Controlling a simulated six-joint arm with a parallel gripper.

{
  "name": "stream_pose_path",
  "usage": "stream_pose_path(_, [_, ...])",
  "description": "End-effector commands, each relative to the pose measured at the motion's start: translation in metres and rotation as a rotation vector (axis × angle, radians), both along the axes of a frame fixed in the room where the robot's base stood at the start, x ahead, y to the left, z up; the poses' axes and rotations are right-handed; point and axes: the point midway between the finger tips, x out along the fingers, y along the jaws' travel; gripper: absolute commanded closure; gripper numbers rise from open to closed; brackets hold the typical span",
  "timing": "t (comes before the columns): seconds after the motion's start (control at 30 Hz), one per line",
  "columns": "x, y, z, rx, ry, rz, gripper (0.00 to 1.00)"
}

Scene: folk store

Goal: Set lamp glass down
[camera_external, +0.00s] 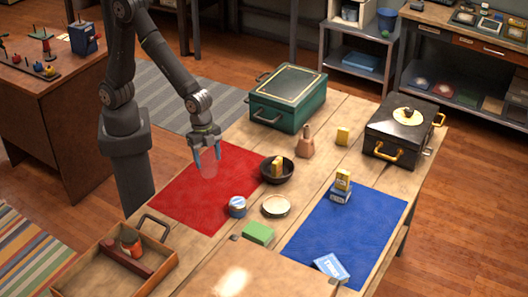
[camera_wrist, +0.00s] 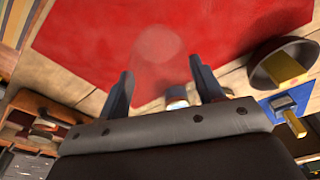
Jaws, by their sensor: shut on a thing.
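The lamp glass (camera_external: 208,165) is a clear, faintly pinkish tube. It hangs upright between the fingers of my gripper (camera_external: 207,152), over the red mat (camera_external: 175,195). In the wrist view the lamp glass (camera_wrist: 158,50) shows as a faint see-through shape beyond the two dark fingertips of my gripper (camera_wrist: 160,82), with the red mat (camera_wrist: 90,30) behind it. My gripper is shut on it. Whether its lower end touches the mat I cannot tell.
A dark bowl (camera_external: 289,171) with a yellow block stands at the mat's right edge. A blue-and-white tin (camera_external: 237,207) and a round pale lid (camera_external: 276,206) are near the front. A green box (camera_external: 288,97) stands behind. The blue mat (camera_external: 325,230) lies to the right. The red mat's left part is bare.

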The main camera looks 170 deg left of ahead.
Motion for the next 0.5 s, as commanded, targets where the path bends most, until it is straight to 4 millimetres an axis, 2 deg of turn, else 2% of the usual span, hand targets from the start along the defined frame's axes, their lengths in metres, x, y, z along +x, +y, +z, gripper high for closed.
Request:
stream_pose_path(0.03, [-0.001,0.008,-0.005,-0.001,0.001,0.003,0.65])
stream_pose_path(0.17, [-0.002,0.018,-0.011,0.001,-0.001,0.000,0.65])
stream_pose_path(0.27, [-0.003,0.020,-0.016,0.000,0.000,-0.001,0.65])
stream_pose_path(0.5, [-0.003,0.019,-0.048,-0.002,0.002,-0.001,0.65])
